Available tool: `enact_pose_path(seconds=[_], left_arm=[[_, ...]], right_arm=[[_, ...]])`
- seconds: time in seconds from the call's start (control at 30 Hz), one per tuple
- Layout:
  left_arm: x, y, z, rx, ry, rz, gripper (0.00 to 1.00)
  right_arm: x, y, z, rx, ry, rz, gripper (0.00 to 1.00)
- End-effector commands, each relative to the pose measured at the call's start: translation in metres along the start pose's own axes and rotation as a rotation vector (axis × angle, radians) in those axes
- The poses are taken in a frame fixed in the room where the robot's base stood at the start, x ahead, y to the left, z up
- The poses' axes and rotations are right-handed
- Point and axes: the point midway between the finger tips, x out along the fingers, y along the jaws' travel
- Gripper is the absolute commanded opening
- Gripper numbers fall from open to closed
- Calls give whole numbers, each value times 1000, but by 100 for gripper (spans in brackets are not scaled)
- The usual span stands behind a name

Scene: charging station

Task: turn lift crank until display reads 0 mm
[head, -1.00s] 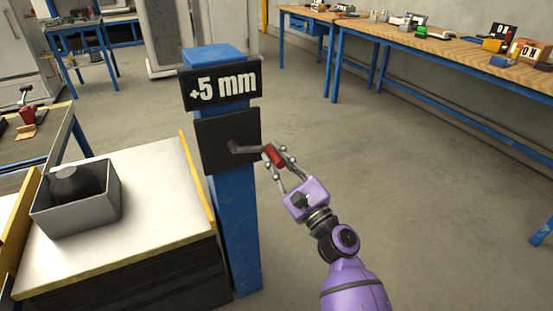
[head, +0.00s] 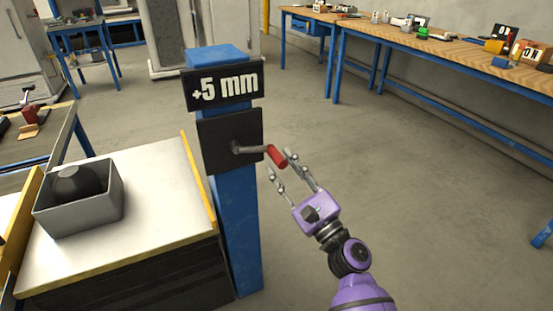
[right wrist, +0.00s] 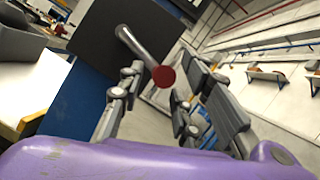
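The display (head: 222,88) on the blue post reads +5 mm. Below it, the crank arm (head: 252,149) sticks out of a black plate (head: 212,162) and points right, ending in a red handle (head: 276,155). My purple right gripper (head: 292,172) is open just below and right of the handle, fingers toward it. In the right wrist view the red handle end (right wrist: 163,76) shows between the spread fingers (right wrist: 158,100), with gaps on both sides. My left gripper is not in view.
A blue post (head: 236,235) carries the plate. Left of it stands a white-topped lift table (head: 150,225) with a grey bin (head: 85,215) holding a dark round object. A wooden workbench (head: 440,45) stands at the back right. The floor right of the post is clear.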

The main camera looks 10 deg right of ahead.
Motion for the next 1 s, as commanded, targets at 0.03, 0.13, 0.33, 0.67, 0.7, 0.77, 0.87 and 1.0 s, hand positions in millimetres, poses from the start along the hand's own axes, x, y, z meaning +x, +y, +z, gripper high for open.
enact_pose_path(seconds=[0.03,0.13,0.33,0.67,0.7,0.77,0.87,1.0], left_arm=[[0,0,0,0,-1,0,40],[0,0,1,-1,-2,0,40],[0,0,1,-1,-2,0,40],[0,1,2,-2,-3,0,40],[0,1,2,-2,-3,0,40],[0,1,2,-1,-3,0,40],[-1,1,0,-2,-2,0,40],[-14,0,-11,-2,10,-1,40]], right_arm=[[-14,0,-2,0,4,-1,32],[-35,0,0,2,2,-1,32],[-69,1,1,2,-1,1,32],[-84,2,3,1,-5,3,32],[-84,2,3,1,-5,2,32],[-84,2,2,1,-5,2,32],[-83,1,4,1,-5,2,39],[-82,-10,18,-28,-2,24,39]])
